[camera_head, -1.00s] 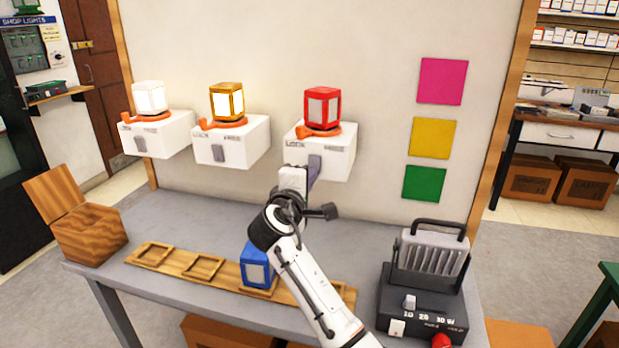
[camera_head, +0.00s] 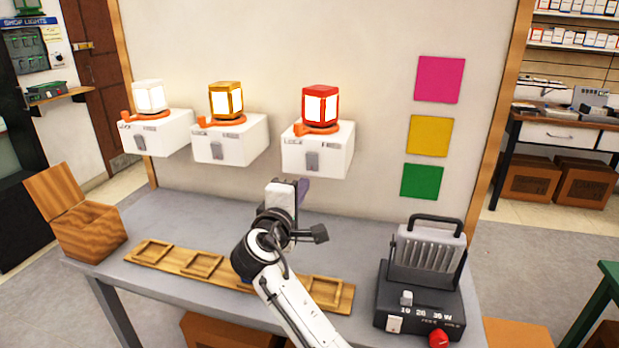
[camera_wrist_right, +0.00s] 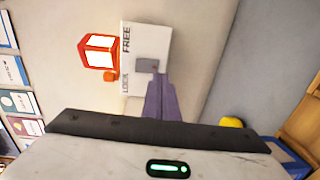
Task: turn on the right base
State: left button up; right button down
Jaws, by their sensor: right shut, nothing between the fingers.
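The right base (camera_head: 318,155) is a white wall box with a grey switch (camera_head: 312,161) on its front and an orange lever (camera_head: 300,130) on top. A red lantern (camera_head: 321,106) stands on it and its panes glow. My right gripper (camera_head: 301,187) is shut and empty, just below the base and apart from the switch in the head view. In the right wrist view the closed fingers (camera_wrist_right: 161,98) point toward the grey switch (camera_wrist_right: 147,65); the base (camera_wrist_right: 140,45) and lit red lantern (camera_wrist_right: 98,51) show there too. My left gripper is not in view.
White (camera_head: 150,97) and yellow (camera_head: 226,100) lanterns glow on two bases to the left. On the bench are a wooden tray (camera_head: 173,262), an open wooden box (camera_head: 88,235) and a black device (camera_head: 420,300).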

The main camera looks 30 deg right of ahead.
jog(key=f+v, duration=0.1)
jog(key=v, duration=0.7)
jog(key=shift+f+b, duration=0.4)
jog(key=shift+b, duration=0.05)
